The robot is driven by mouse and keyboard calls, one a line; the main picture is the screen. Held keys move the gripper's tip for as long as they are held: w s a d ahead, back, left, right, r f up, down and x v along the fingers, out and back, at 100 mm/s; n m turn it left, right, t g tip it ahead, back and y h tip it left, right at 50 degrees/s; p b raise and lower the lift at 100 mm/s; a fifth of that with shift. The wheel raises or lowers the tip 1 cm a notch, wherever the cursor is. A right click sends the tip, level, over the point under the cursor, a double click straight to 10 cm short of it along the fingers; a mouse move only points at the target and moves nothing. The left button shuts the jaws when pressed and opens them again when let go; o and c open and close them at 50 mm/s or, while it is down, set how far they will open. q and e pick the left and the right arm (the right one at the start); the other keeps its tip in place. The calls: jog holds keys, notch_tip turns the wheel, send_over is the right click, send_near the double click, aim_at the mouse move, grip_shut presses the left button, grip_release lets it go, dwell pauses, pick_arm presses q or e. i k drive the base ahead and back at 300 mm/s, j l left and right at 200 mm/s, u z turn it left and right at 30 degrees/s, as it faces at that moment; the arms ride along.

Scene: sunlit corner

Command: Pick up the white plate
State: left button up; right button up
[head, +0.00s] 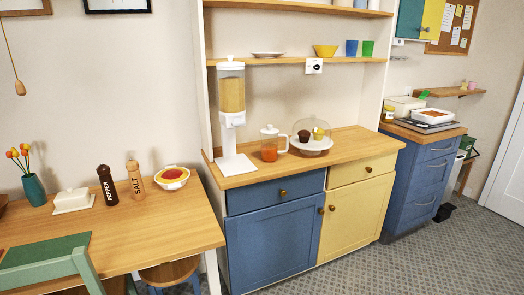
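Neither of my grippers is in view.
A sideboard (347,148) with blue and yellow fronts stands below the shelf (290,60). It holds a white dispenser (231,110), a jug (270,143) and a glass-domed stand (311,140). A table (150,225) and green chair (50,268) are at left; carpet is clear at right.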

aim_at(264, 55)
jog(key=i+l+z, duration=0.4)
jog(key=i+z, duration=0.35)
jog(key=i, duration=0.2)
jog(key=i+z, duration=0.4)
jog(key=i, duration=0.15)
jog(key=i+l+u, duration=0.1)
jog(key=i, duration=0.5)
jog(key=i+l+u, duration=0.1)
jog(key=i, duration=0.45)
